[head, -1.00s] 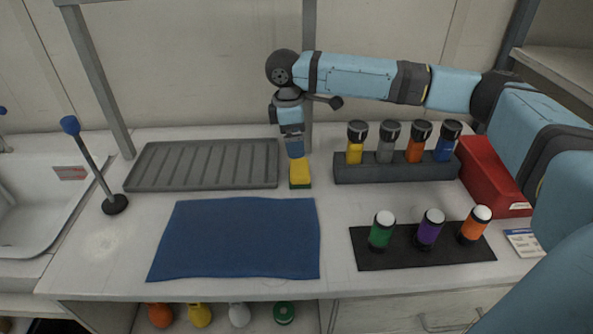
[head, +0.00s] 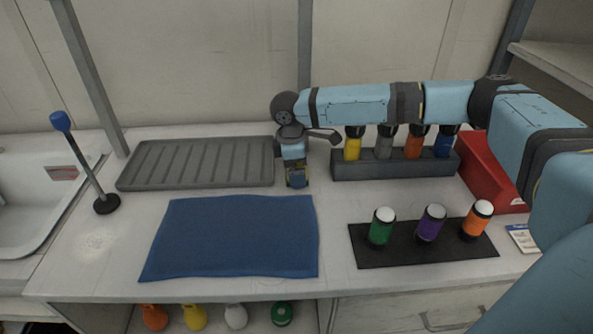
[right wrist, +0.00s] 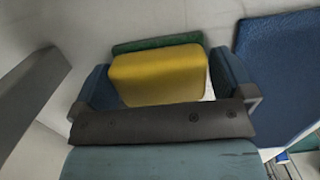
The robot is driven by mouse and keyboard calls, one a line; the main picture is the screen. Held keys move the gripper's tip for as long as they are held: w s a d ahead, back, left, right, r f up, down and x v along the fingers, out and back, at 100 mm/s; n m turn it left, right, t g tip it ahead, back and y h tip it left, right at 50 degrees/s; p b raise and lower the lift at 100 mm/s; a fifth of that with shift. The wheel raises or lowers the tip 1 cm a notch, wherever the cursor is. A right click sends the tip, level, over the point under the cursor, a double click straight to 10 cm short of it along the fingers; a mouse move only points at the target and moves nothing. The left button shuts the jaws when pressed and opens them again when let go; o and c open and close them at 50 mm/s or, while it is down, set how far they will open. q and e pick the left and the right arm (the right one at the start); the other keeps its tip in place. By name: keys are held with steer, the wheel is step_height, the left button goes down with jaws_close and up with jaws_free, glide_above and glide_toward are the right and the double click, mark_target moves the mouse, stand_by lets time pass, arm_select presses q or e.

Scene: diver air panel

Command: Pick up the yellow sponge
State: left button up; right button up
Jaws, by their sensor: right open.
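The yellow sponge (right wrist: 158,76), with a green layer (right wrist: 155,43) along one side, sits between the two blue fingers of my right gripper (right wrist: 157,88) in the right wrist view. The fingers are open, one on each side of the sponge; a narrow gap shows at the right finger. In the head view my right gripper (head: 297,183) is low at the counter, between the grey ribbed tray and the bottle rack, and mostly hides the sponge. My left gripper is not in view.
A grey ribbed tray (head: 200,163) lies left of the gripper, and a blue cloth (head: 235,238) lies in front. A dark rack (head: 395,164) of several bottles stands to the right. Three bottles stand on a black mat (head: 372,258). A blue-topped post (head: 80,160) stands left.

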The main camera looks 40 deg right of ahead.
steer(key=c, duration=0.7)
steer(key=shift+r, duration=0.1)
step_height(320, 180, up, 20)
steer(key=p, duration=0.3)
